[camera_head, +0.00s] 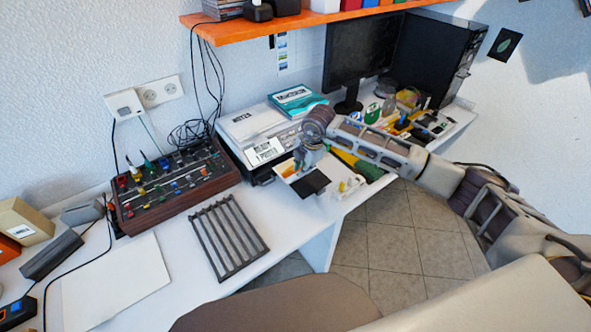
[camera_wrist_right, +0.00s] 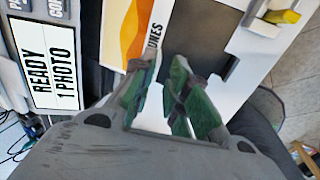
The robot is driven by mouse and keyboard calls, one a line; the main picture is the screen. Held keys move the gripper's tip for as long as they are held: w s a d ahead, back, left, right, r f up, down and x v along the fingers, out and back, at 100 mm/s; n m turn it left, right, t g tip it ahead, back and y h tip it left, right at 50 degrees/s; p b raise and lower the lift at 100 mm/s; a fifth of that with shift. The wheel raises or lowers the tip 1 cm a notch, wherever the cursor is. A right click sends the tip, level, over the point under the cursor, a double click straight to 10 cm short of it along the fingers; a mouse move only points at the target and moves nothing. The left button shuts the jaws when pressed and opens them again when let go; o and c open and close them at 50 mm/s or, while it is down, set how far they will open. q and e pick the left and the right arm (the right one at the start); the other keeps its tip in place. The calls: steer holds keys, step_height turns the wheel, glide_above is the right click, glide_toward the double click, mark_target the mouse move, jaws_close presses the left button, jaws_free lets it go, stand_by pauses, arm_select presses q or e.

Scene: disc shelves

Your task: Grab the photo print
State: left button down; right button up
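The photo print, with orange and yellow dune shapes and a partly visible caption, shows in the right wrist view (camera_wrist_right: 126,30), beside the printer's display (camera_wrist_right: 52,65) reading "READY 1 PHOTO". My right gripper (camera_wrist_right: 165,62) has green-padded fingers spread apart. One fingertip overlaps the captioned end of the print in the picture; I cannot tell whether it touches. Nothing is clamped between the fingers. In the head view my right gripper (camera_head: 306,158) is over the front of the printer (camera_head: 252,124), hiding much of the print there. My left gripper is out of view.
A teal-covered box (camera_head: 297,100) lies on the printer. A mixer panel (camera_head: 172,185) and a slotted grey rack (camera_head: 229,238) stand to the left. A monitor (camera_head: 362,50) and cluttered small items are at the back right. An orange shelf (camera_head: 300,22) hangs above.

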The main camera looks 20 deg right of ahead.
steer(key=shift+f, duration=0.1)
steer(key=shift+w+a+f, duration=0.1)
steer(key=shift+f, duration=0.45)
steer(key=x, duration=0.2)
steer(key=shift+w+f, duration=0.15)
steer(key=shift+f, duration=0.25)
steer(key=shift+w+a+f, duration=0.1)
steer(key=shift+f, duration=0.4)
steer(key=shift+c, duration=0.2)
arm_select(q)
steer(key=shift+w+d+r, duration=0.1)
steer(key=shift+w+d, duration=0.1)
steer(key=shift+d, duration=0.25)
arm_select(e)
jaws_close()
